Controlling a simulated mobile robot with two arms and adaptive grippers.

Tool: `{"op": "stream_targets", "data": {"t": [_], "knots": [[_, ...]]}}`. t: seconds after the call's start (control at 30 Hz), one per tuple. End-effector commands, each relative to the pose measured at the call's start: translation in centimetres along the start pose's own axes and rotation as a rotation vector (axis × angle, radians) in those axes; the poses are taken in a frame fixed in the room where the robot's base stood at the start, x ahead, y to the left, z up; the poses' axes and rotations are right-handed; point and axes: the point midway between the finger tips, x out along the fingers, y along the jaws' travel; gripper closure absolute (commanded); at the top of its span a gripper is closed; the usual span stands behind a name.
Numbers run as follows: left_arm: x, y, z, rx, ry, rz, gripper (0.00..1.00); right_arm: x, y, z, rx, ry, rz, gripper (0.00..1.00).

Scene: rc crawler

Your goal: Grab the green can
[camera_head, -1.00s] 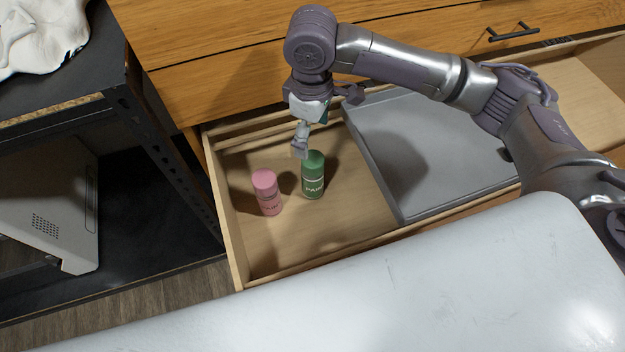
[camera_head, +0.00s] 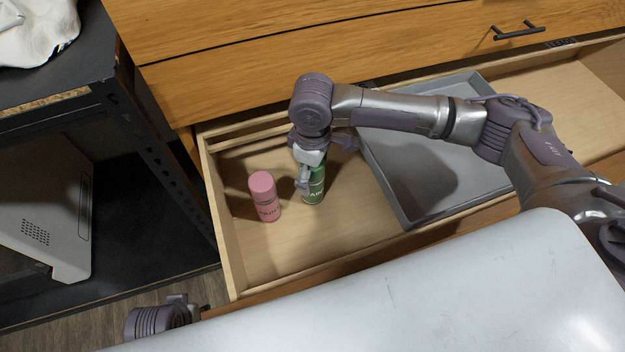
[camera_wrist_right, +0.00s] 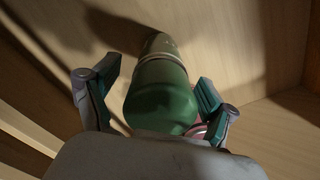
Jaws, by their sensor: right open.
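The green can (camera_head: 315,186) stands upright in the open drawer, partly hidden behind my right gripper (camera_head: 305,184). My right gripper is open and lowered around the can's upper part. In the right wrist view, the can (camera_wrist_right: 162,100) lies between the two spread fingers of the right gripper (camera_wrist_right: 155,100). There is a visible gap at the left finger; the right finger is closer to the can. A part of my left arm shows at the lower left of the head view; its fingers cannot be made out.
A pink can (camera_head: 265,198) stands close to the left of the green can, and a bit of it shows behind the right finger in the wrist view. A grey tray (camera_head: 405,218) lies to the right in the drawer (camera_head: 330,245). The drawer's front left floor is clear.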

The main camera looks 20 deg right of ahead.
Motion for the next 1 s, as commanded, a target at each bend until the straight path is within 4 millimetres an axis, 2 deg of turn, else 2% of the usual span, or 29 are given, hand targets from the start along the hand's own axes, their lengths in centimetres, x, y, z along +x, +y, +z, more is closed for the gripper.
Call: {"op": "stream_targets", "data": {"t": [0.23, 0.27, 0.6, 0.7, 1.0], "knots": [[-0.25, -0.02, -0.06, 0.000, 0.001, 0.000, 0.60, 0.14, -0.01, -0.03, 0.000, 0.001, 0.000, 0.15], [-0.24, -0.02, -0.06, 0.000, 0.001, 0.000, 0.60, 0.14, -0.01, -0.03, 0.000, 0.001, 0.000, 0.19], [-0.23, -0.01, -0.07, 0.000, 0.001, 0.000, 0.60, 0.11, -0.01, -0.04, 0.000, 0.001, 0.000, 0.75], [-0.24, -0.01, -0.08, 0.000, 0.002, 0.000, 0.60, 0.07, 0.00, -0.06, 0.000, 0.002, 0.000, 0.88], [-0.33, 0.01, -0.16, 0.000, 0.004, 0.000, 0.60, -0.36, 0.00, -0.08, 0.000, 0.003, 0.000, 0.88]]}}
